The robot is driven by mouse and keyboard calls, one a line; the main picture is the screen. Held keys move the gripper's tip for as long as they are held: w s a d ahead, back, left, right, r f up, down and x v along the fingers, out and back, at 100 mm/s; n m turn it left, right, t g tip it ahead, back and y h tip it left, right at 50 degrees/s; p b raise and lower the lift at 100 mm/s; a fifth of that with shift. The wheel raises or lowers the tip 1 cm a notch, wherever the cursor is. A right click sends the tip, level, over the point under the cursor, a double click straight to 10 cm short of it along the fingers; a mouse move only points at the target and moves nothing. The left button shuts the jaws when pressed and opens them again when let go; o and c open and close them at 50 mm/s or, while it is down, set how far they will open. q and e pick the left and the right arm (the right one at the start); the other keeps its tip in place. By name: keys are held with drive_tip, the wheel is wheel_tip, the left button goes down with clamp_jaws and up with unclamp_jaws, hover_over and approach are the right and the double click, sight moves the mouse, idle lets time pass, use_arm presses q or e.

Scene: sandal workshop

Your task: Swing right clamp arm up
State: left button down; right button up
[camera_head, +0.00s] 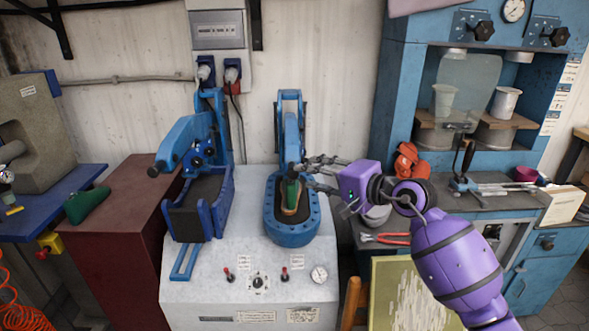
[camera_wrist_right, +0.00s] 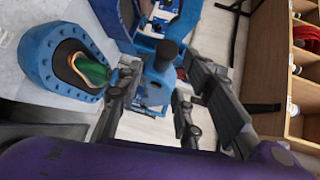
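The right clamp arm (camera_head: 291,135) is blue and comes down from its frame at the back toward the right press base (camera_head: 291,233). A green shoe form (camera_head: 291,192) with a tan sole edge sits in that base, below the arm's front end. My right gripper (camera_head: 309,172) reaches in from the right, beside the arm's front end. In the right wrist view, its fingers (camera_wrist_right: 155,92) are apart, with the blue arm and its dark knob (camera_wrist_right: 167,50) showing between or just beyond them. I cannot tell whether they touch. My left gripper is out of view.
A second blue press (camera_head: 199,200) stands to the left on the same pale cabinet (camera_head: 250,275). Switches and a gauge (camera_head: 319,274) line its front. Red-handled pliers (camera_head: 388,239) and a pale bowl (camera_head: 377,215) lie on the right-hand bench, close under my forearm.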

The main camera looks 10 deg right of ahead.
drive_tip(key=x, duration=0.5)
drive_tip(key=shift+w+a+p, duration=0.2)
drive_tip(key=shift+p, duration=0.1)
clamp_jaws()
